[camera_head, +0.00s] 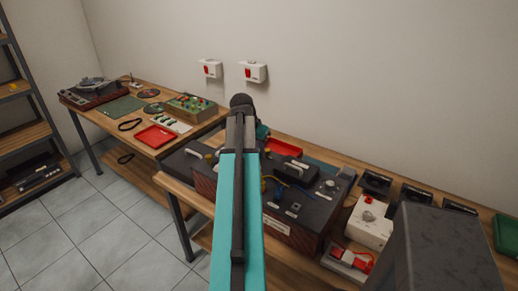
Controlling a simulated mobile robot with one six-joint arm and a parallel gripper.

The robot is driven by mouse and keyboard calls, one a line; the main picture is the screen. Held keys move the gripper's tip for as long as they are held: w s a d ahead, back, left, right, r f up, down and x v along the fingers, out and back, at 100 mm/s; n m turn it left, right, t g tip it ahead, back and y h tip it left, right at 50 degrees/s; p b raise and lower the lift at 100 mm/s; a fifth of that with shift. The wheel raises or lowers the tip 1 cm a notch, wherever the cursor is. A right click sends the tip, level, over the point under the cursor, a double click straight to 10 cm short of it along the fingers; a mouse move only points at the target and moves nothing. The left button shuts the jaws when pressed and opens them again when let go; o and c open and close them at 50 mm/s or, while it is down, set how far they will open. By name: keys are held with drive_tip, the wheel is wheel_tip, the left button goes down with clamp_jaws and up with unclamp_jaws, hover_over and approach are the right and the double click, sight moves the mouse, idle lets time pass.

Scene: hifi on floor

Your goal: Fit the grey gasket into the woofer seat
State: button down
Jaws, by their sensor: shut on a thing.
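My teal and dark arm (238,215) runs up the middle of the picture and covers part of the workbench. A short teal piece of my wrist (262,131) shows just behind it. My gripper's fingers are hidden behind the arm. I cannot make out the grey gasket or the woofer seat in this view. A large black box (304,212) with a reddish patterned side lies on the right-hand bench, partly behind my arm. Small fittings and a blue wire show on its top.
A red tray (284,148) lies behind the box. White devices (368,223) and several dark blocks (376,183) stand to its right. The left bench holds a turntable (92,91), a green mat (121,107) and another red tray (156,137). The tiled floor (98,215) at left is clear.

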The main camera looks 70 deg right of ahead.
drive_tip(key=shift+f+b, duration=0.7)
drive_tip(key=shift+f, duration=0.8)
drive_tip(key=c, duration=1.7)
unclamp_jaws()
drive_tip(key=shift+c, duration=0.2)
drive_tip(key=b+v, duration=0.2)
drive_tip(key=v, duration=1.1)
drive_tip(key=shift+a+r, duration=0.2)
drive_tip(key=shift+r, duration=0.1)
wheel_tip(320, 180, up, 8)
drive_tip(key=p, duration=0.5)
drive_tip(key=shift+p, duration=0.3)
